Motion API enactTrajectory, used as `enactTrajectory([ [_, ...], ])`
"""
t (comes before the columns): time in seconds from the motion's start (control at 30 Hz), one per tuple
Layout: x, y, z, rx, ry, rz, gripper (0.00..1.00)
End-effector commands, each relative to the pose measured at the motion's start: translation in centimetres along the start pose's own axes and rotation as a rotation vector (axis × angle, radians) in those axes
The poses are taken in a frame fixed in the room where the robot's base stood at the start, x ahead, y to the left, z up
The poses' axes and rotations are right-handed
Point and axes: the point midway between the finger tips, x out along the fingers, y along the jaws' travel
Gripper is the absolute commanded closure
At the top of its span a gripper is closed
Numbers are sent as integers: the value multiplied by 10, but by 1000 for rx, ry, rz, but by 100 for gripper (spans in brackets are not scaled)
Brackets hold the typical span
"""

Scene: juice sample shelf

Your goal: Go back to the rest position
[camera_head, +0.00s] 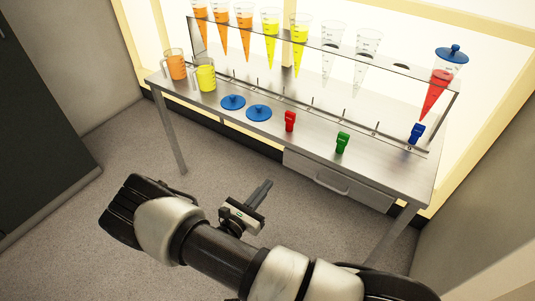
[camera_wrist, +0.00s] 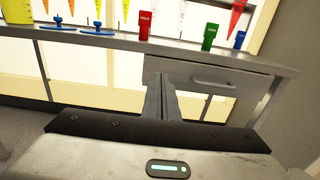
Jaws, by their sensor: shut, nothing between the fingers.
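My gripper (camera_head: 262,190) is in front of the metal table (camera_head: 263,139), below the level of its top and apart from it. In the wrist view my gripper's fingers (camera_wrist: 161,97) are together with nothing between them, pointing toward the table's front and drawer (camera_wrist: 215,82). My arm reaches across the lower part of the head view, over the bare floor. No object is in contact with the fingers.
A clear rack (camera_head: 330,72) holds several cones with orange, yellow and red liquid. Two beakers (camera_head: 176,66) (camera_head: 205,77), blue lids (camera_head: 233,102) (camera_head: 259,112), and red (camera_head: 290,121), green (camera_head: 342,143) and blue (camera_head: 416,133) clamp-like pieces stand on the table. A dark cabinet (camera_head: 35,120) is at left.

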Motion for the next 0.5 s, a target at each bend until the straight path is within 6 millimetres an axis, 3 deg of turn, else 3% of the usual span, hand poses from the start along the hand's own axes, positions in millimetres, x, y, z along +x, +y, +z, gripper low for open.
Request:
enactTrajectory([
  [0.27, 3, -3, 10, 28, 11, -39, 100],
  [0.37, 11, -12, 34, 106, 43, -145, 100],
  [0.5, 25, -43, 85, 288, 121, -389, 100],
])
